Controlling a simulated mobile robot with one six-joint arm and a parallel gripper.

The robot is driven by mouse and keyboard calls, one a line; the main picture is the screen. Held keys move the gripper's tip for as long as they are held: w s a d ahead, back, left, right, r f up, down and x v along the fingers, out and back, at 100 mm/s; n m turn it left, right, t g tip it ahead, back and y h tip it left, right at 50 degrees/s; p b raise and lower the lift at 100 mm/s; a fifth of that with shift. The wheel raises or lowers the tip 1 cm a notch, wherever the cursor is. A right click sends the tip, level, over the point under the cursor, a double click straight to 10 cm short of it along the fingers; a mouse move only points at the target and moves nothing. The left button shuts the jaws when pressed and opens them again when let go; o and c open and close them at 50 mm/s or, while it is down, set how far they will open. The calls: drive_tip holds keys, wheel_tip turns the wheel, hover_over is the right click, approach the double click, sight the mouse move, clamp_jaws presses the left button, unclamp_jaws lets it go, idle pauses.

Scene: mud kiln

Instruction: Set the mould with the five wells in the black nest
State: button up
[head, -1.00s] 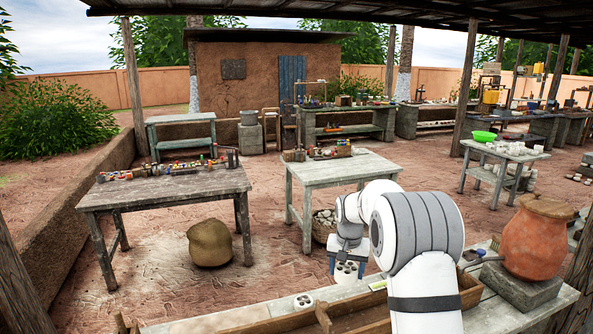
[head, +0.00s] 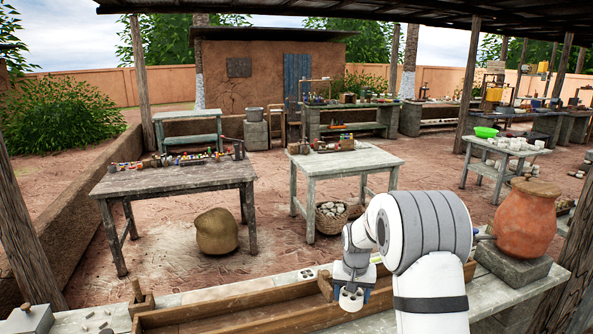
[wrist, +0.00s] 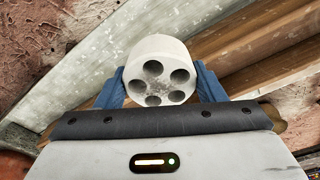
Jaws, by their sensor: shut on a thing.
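The mould (wrist: 160,70) is a pale short cylinder with several round wells in its face. My gripper (wrist: 160,88) is shut on it, with a blue finger on each side. In the head view my gripper (head: 349,290) holds the mould (head: 350,303) over the long wooden trough, apparently clear of it. Another pale piece with dark wells (head: 308,273) lies on the ledge behind the trough. I cannot make out the black nest for certain in either view.
The wooden trough (head: 230,313) runs along the front bench. A dark block (head: 30,319) and small pale bits (head: 95,325) are at lower left. A clay pot (head: 526,220) stands at right on a grey block. Two tables (head: 175,180) (head: 345,163) stand beyond.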

drive_tip(key=shift+n, duration=0.5)
drive_tip(key=s+f+b, duration=0.1)
drive_tip(key=s+f, duration=0.1)
drive_tip(key=f, duration=0.1)
drive_tip(key=s+f+b, duration=0.2)
drive_tip(key=f, duration=0.2)
drive_tip(key=s+f+b, duration=0.1)
drive_tip(key=s+f, duration=0.1)
drive_tip(key=f, duration=0.2)
drive_tip(key=shift+f, duration=0.2)
drive_tip(key=s+f+n+b, duration=0.1)
drive_tip(key=s+f+b, duration=0.2)
drive_tip(key=s+f, duration=0.3)
drive_tip(key=shift+s+f, duration=0.3)
drive_tip(key=shift+f, duration=0.15)
